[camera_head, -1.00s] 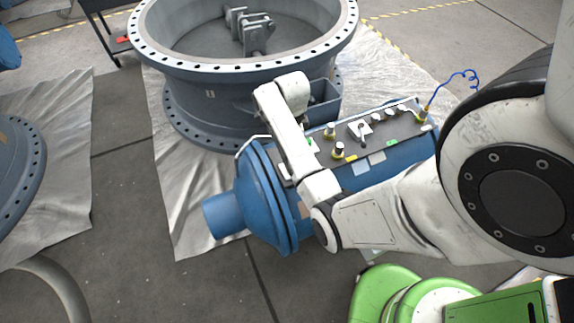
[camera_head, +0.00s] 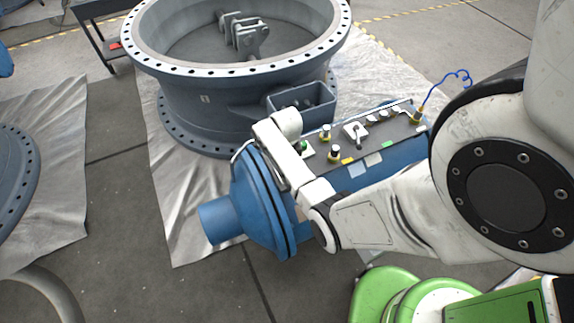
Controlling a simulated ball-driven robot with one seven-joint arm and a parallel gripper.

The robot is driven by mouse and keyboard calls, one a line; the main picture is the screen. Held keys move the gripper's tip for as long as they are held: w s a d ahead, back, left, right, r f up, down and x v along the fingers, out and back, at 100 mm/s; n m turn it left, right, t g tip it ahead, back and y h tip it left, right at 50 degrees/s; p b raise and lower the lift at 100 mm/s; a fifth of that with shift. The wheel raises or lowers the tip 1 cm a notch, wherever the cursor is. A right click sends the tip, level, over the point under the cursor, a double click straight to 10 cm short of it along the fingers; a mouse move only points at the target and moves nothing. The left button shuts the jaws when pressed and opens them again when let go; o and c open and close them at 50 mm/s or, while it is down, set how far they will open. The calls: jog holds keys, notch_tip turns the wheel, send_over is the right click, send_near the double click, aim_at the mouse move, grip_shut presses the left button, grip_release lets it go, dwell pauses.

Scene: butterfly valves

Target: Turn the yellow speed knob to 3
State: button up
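A dark control panel (camera_head: 385,142) lies on top of a blue machine (camera_head: 262,205). A green button (camera_head: 303,146) shows just right of the wrist.
A white plate with a lever (camera_head: 357,132) and several small pale knobs (camera_head: 383,114) are further right on the panel. A blue cable (camera_head: 440,88) rises from its right end. A large grey flanged valve ring (camera_head: 205,98) stands close behind.

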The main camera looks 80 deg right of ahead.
jog(key=shift+c, duration=0.2)
grip_shut()
jog(key=shift+n, duration=0.4)
jog(key=n+p, duration=0.1)
jog(key=n, duration=0.3)
jog(key=shift+r+n+p, duration=0.1)
jog(key=shift+n+p, duration=0.2)
jog(key=shift+p, duration=0.05)
jog(key=n+p, duration=0.1)
jog(key=n, duration=1.1)
jog(key=shift+s+n+p, duration=0.1)
jog(key=shift+n+p, duration=0.25)
jog(key=shift+n, duration=0.05)
jog(key=n, duration=0.5)
jog(key=shift+n, duration=0.3)
